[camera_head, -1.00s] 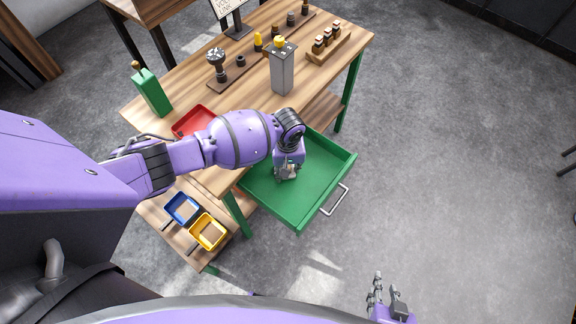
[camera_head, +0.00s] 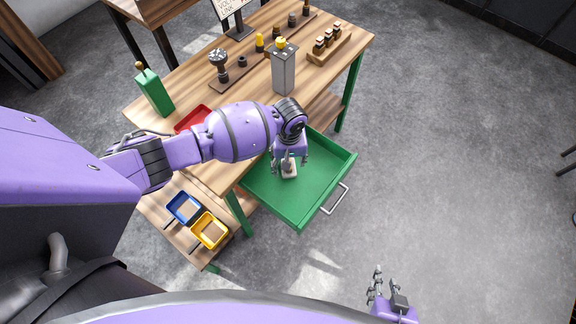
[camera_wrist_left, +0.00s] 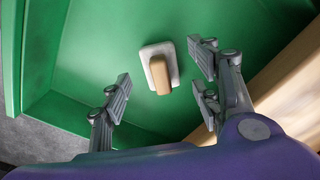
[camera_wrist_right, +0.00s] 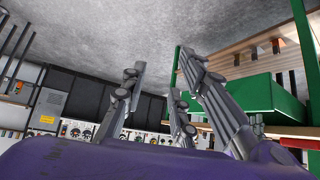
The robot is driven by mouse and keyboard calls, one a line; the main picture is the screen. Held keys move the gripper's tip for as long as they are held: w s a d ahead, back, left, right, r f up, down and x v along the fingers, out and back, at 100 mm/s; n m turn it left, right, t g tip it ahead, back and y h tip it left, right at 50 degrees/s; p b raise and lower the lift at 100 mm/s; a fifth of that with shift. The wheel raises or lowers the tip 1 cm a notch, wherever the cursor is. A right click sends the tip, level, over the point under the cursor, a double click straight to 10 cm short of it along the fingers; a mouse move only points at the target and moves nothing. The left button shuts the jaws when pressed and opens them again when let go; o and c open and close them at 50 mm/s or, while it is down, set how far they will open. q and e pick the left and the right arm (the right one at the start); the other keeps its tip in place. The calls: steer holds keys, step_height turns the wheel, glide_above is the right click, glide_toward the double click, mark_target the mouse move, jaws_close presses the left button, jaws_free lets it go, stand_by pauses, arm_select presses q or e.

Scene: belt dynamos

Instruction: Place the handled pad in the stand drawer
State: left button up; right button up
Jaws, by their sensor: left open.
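The handled pad (camera_head: 289,169), a pale block with a wooden handle, rests on the floor of the open green stand drawer (camera_head: 318,180). In the left wrist view the pad (camera_wrist_left: 159,68) lies between and beyond the spread fingers, apart from them. My left gripper (camera_head: 290,160) is open above the pad, inside the drawer's outline; it also shows in the left wrist view (camera_wrist_left: 160,98). My right gripper (camera_head: 376,282) is away from the stand, over the floor at the lower right. Its fingers stand apart and empty in the right wrist view (camera_wrist_right: 155,90).
Blue (camera_head: 184,208) and yellow (camera_head: 209,231) bins sit on the lower shelf. The floor at right is clear.

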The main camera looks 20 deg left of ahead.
arm_select(q)
step_height(320, 180, up, 7)
steer(key=shift+r+p, duration=0.1)
steer(key=shift+p, duration=0.4)
steer(key=shift+s+r, duration=0.1)
steer(key=shift+r, duration=0.5)
